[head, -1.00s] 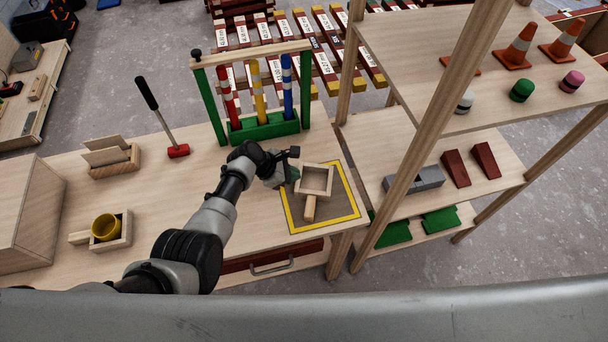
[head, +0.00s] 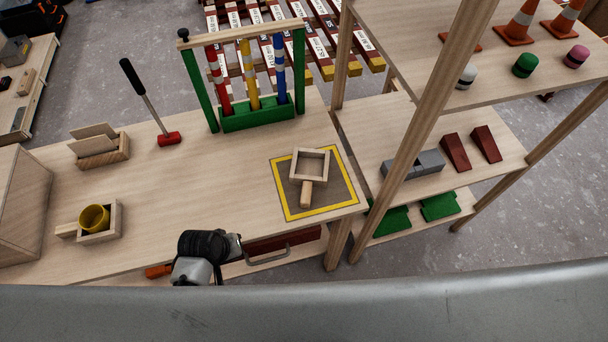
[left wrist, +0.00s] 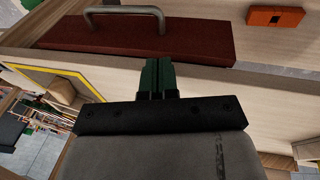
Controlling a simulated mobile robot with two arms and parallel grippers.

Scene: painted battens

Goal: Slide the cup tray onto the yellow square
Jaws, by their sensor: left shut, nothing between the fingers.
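An empty square wooden tray (head: 325,172) with a short handle lies inside the yellow square outline (head: 287,201) on the bench, its handle toward the front. A second wooden tray (head: 112,230) with a handle stands at the bench's left and holds a yellow cup (head: 94,217). My left arm is at the bench's front edge, and its fingers are hidden in the head view. In the left wrist view my left gripper (left wrist: 157,75) is shut and empty in front of the dark red drawer front (left wrist: 130,38). The yellow outline also shows there at left. My right gripper is not in view.
A green rack (head: 258,115) with striped posts and a red mallet (head: 169,138) stand at the back. A wooden card holder (head: 103,153) is behind the cup. A shelf (head: 375,150) adjoins on the right. The bench middle is clear.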

